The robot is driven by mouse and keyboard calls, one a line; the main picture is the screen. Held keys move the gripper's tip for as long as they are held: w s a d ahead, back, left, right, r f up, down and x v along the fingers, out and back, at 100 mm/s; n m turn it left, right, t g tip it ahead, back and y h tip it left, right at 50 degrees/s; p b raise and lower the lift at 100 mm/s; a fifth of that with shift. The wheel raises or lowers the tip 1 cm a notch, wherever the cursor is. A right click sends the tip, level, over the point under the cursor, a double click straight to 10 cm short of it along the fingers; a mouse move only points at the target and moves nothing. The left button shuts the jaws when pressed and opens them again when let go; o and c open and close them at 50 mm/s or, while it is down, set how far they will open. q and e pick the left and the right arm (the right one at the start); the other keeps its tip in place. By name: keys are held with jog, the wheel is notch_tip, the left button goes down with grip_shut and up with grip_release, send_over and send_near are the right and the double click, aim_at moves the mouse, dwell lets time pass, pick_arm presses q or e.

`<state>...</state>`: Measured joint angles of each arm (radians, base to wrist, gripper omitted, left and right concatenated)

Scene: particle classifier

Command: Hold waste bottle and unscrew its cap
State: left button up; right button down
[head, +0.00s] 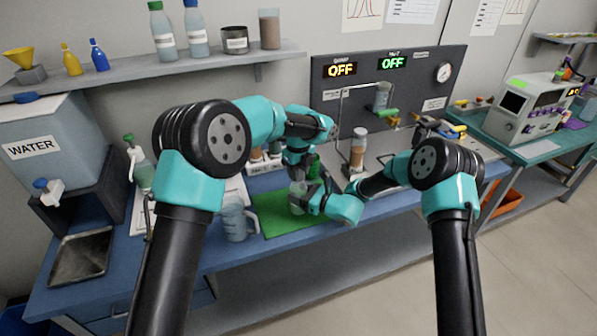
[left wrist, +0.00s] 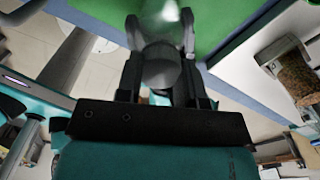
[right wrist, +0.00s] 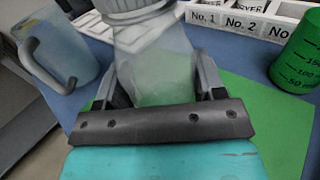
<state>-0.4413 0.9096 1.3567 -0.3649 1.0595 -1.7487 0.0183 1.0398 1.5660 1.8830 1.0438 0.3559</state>
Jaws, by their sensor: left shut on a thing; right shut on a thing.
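The waste bottle (head: 297,196) is translucent and stands upright over the green mat (head: 275,222) in the head view. My right gripper (right wrist: 155,85) is shut on its body (right wrist: 150,62), from the right side. A ribbed grey cap (right wrist: 130,8) shows at the bottle's top, cut off by the frame edge. My left gripper (left wrist: 161,40) points down from above and is shut on the round grey cap (left wrist: 160,66), with clear bottle body (left wrist: 158,14) beyond it. No gap between cap and bottle is visible. My arms hide part of the bottle in the head view.
A clear jug with a handle (head: 236,222) stands left of the mat. A green graduated container (right wrist: 300,58) and a rack with numbered labels (right wrist: 240,22) are close behind. A water tank (head: 50,145) stands at the far left. The mat's front is clear.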

pick_arm(q)
jog(key=n, duration=1.2)
jog(key=shift+n, duration=0.3)
jog(key=n, duration=1.7)
jog(key=shift+n, duration=0.3)
jog(key=n, duration=0.5)
jog(key=shift+r, duration=0.1)
jog(key=n, duration=0.4)
jog(key=shift+n, duration=0.4)
jog(key=n, duration=0.5)
jog(key=shift+n, duration=0.3)
